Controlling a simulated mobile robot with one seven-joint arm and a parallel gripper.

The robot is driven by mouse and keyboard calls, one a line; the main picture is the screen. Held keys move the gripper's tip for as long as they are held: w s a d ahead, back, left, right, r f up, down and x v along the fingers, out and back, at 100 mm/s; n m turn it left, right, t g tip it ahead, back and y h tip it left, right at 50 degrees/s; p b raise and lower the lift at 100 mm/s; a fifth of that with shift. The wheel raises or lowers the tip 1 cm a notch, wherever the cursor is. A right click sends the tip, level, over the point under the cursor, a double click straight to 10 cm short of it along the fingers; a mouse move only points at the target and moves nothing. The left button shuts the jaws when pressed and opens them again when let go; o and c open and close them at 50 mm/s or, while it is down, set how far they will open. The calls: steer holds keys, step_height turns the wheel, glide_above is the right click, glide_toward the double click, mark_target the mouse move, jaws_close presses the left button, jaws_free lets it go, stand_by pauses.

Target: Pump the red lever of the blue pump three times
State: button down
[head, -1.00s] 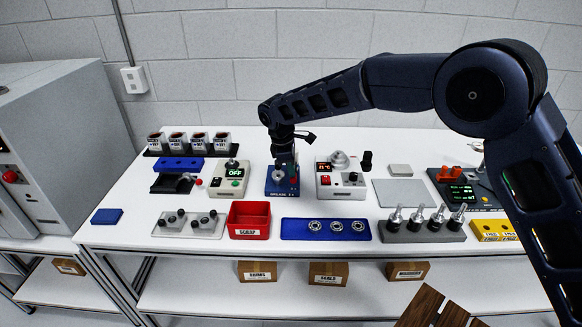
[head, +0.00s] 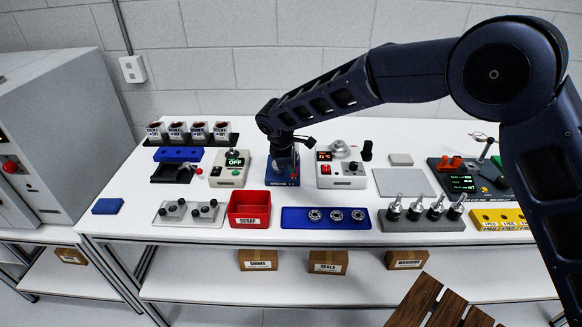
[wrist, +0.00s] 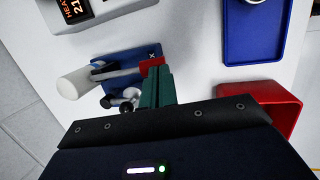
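The blue pump (head: 283,178) stands mid-table, partly hidden under my gripper in the head view. In the wrist view its blue base plate (wrist: 146,56), pale cylinder (wrist: 74,84) and dark lever arm (wrist: 120,71) show. The red lever end (wrist: 152,63) is right at the tips of my gripper (wrist: 154,82). My gripper also shows over the pump in the head view (head: 285,160).
Close beside the pump are a white heater unit (head: 341,172) on the right and an OFF-display box (head: 230,170) on the left. A red scrap bin (head: 249,210) and a blue tray (head: 326,218) lie in front. The wall is behind.

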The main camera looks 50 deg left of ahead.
steer(key=v, duration=1.3)
steer(key=shift+s+d, duration=0.3)
steer(key=w+a+r+g+h, duration=0.1)
steer(key=w+a+r, duration=0.2)
steer(key=r, duration=0.1)
steer(key=shift+w+a+g+h, duration=0.4)
steer(key=f, duration=0.4)
steer(key=w+d+f, duration=0.1)
steer(key=f, duration=0.4)
steer(key=w+d+f, duration=0.1)
steer(key=f, duration=0.3)
steer(key=shift+f, duration=0.3)
